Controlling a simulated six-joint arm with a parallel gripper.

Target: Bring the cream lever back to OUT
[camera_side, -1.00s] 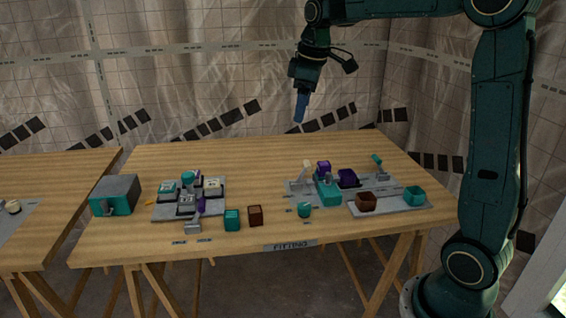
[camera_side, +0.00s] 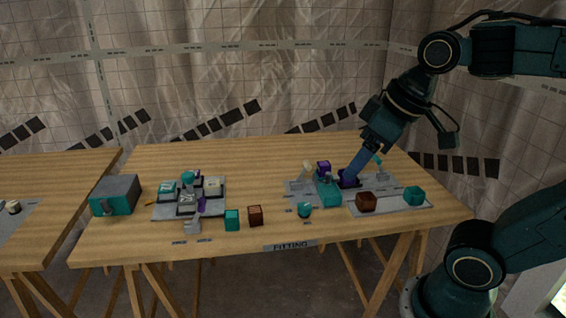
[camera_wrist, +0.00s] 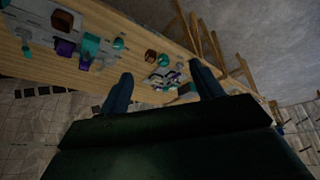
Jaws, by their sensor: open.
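The cream lever (camera_side: 307,167) stands up from the grey panel (camera_side: 298,192) at the right half of the table in the side view. Its OUT marking is too small to read. My gripper (camera_side: 348,178) is low over the panel, to the right of the lever and apart from it. Its blue fingers overlap a purple block (camera_side: 345,184) in the picture; I cannot tell if they touch it. In the wrist view my gripper (camera_wrist: 162,88) has its two fingers spread with nothing between them. I cannot pick out the lever there for certain.
A teal block (camera_side: 328,192) and a purple knob (camera_side: 323,166) sit close beside the lever. Another panel (camera_side: 160,212) with several parts is at left. The table's back is clear.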

